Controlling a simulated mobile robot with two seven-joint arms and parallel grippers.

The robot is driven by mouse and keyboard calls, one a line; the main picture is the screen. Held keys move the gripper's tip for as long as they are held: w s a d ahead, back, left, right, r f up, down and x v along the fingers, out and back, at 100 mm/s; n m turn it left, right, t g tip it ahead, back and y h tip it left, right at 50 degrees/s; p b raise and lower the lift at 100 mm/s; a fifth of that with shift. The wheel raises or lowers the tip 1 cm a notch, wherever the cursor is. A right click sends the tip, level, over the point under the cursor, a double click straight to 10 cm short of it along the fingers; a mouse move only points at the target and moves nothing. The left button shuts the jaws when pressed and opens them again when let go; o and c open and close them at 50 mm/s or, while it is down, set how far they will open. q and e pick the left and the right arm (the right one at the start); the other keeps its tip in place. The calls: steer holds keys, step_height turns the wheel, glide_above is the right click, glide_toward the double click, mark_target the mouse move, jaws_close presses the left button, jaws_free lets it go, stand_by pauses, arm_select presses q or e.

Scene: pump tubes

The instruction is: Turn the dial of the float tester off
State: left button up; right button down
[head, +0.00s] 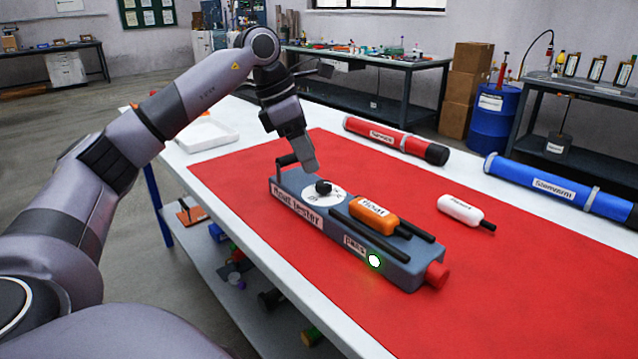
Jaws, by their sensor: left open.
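The float tester (292,213) is a long grey box with a label on its side, lying on the red mat. Its dial (323,187) is a black knob on a round white plate at the box's far left end; the knob's exact setting is too small to read. A lamp (374,260) on its front side glows white-green. An orange float (373,213) lies on top of the tester between two dark rails. My left gripper (312,168) is open, pointing down just above and behind the dial, apart from it as far as I can tell. My right gripper is not in view.
A small handle stands at the tester's left end and a red knob (437,275) at its right end. A white float (460,209), a red tube (395,140) and a blue tube (558,187) lie behind. A white tray (207,134) sits at the left. The mat's front right is clear.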

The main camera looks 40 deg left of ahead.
mark_target(322, 183)
arm_select(q)
steer(key=b+x, duration=0.1)
steer(key=x, duration=0.5)
steer(key=c, duration=1)
